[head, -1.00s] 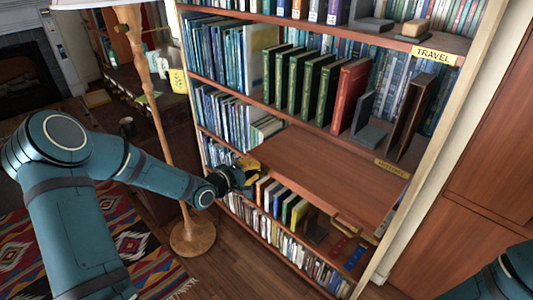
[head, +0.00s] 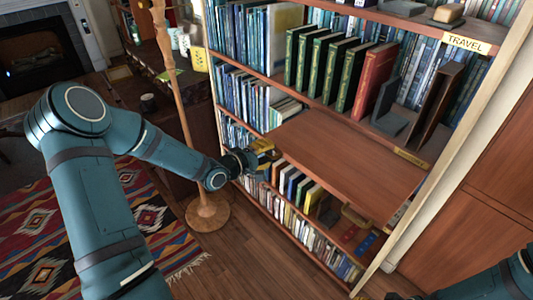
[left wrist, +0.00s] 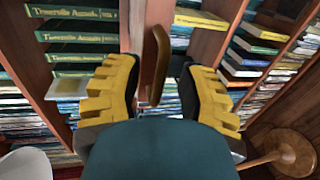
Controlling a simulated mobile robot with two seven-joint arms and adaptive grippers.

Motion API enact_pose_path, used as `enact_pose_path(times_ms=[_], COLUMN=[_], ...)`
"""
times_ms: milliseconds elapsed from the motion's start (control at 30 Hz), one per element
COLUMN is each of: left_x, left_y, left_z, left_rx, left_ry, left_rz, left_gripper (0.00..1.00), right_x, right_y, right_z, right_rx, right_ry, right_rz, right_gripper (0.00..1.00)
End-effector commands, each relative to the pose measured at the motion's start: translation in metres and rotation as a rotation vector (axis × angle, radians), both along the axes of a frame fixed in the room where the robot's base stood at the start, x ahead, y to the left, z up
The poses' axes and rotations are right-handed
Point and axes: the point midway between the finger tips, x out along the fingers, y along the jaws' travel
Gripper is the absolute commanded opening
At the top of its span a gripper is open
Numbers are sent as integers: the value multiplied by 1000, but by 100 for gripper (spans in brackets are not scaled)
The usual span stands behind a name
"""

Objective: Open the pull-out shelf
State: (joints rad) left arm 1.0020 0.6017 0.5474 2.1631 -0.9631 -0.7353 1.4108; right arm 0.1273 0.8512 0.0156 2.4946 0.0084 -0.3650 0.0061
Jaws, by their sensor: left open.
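The pull-out shelf (head: 345,165) is a flat reddish-brown board in the bookcase, below the row of green and red books. A brass handle (head: 357,218) shows at the right part of its front. My left gripper (head: 268,148), with yellow fingertips, is at the shelf's left front corner. In the left wrist view a curved brass handle (left wrist: 158,65) stands between the two spread yellow fingers of my left gripper (left wrist: 160,90). The fingers are apart, with gaps on both sides of it.
Rows of books (head: 297,190) fill the bookcase below the board. A floor lamp with a wooden base (head: 208,213) stands close beside my left forearm. A patterned rug (head: 60,225) lies at left.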

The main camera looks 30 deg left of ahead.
Motion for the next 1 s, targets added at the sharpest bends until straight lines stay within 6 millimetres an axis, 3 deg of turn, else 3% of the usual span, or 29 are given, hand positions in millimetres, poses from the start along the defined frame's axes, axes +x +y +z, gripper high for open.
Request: enact_pose_path(times_ms=[167,600,800,1000], left_x=[-15,-92,-108,-110], left_y=[7,34,40,40], left_z=[4,21,25,26], left_rx=[1,3,2,-1], left_ry=[1,2,1,1], left_rz=[4,4,2,0], left_gripper=[39,39,39,39], right_x=[0,0,0,0], right_y=[0,0,0,0], right_z=[0,0,0,0], right_rx=[0,0,0,0], right_ry=[0,0,0,0], right_rz=[0,0,0,0], right_gripper=[47,47,47,47])
